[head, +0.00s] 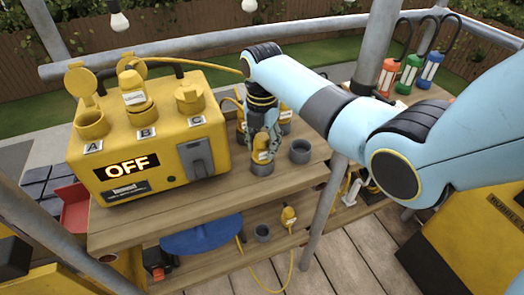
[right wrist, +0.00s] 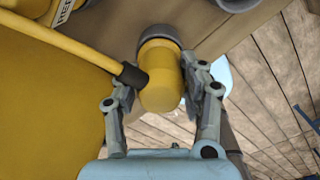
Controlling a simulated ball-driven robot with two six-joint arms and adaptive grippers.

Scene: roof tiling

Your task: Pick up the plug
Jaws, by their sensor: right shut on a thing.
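My right gripper (head: 263,143) reaches down over the wooden top beside the yellow power box (head: 140,150). It is shut on a yellow plug (head: 262,156) with a pale label. In the right wrist view the plug (right wrist: 160,78) is between the two fingers, its cable leaving to the left. A grey ring surrounds the plug's far end; I cannot tell whether it is still seated in a holder. The box has sockets A, B and C; a plug (head: 133,98) stands in B. The box display (head: 127,167) reads OFF. My left gripper is not in view.
An empty grey holder (head: 300,151) stands right of my gripper. More yellow plugs are partly hidden behind it. Another plug (head: 288,215) and a blue object (head: 201,236) are on the lower shelf. Red, green and blue lanterns (head: 410,73) are at the back right.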

